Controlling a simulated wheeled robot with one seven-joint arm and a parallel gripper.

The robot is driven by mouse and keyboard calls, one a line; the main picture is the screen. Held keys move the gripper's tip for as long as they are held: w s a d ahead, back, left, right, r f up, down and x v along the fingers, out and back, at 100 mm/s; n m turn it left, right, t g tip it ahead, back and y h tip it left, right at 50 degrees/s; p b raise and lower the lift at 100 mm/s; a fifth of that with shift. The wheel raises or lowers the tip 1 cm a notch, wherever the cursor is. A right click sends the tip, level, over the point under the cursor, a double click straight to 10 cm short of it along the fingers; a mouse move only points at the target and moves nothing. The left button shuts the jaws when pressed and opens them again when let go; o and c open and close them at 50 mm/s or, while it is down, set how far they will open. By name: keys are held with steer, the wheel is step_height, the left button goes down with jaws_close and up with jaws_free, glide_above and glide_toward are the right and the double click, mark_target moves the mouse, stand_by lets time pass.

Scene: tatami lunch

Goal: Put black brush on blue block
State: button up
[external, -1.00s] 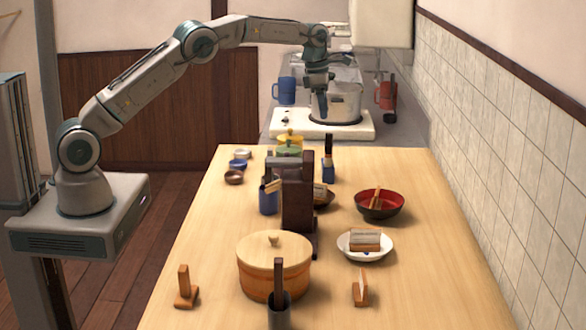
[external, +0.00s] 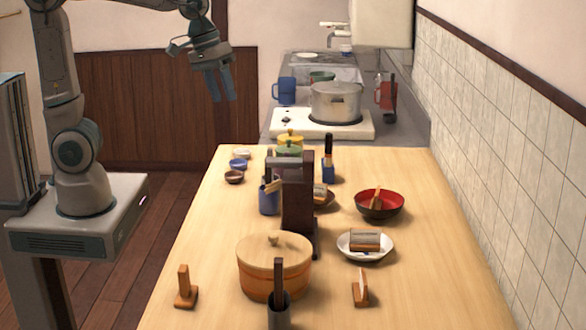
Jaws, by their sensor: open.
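A small blue block (external: 328,173) stands on the table toward the far end, right of the dark wooden stand. A dark upright piece (external: 328,148), which looks like the black brush, rises from the top of the blue block. It is too small to tell exactly how it sits there. My gripper (external: 222,98) is open and empty, with its fingers pointing down. It hangs in the air at the upper left, beyond the far left corner of the table and well apart from the block.
The dark wooden stand (external: 299,205) and a lidded wooden tub (external: 274,270) fill the table's middle. A red bowl (external: 380,208) and a white plate (external: 347,252) are at right. A grey cup (external: 281,312) is at the front. A pot (external: 336,103) stands behind the table.

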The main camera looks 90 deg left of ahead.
steer(key=s+d+f+m, duration=0.2)
steer(key=s+m, duration=0.2)
steer(key=s, duration=0.2)
steer(key=s+d+f+m, duration=0.3)
steer(key=s+m, duration=0.2)
steer(key=s, duration=0.1)
steer(key=shift+s+d+f+m+t, duration=0.2)
steer(key=shift+s+f+m+t, duration=0.1)
steer(key=shift+s, duration=0.1)
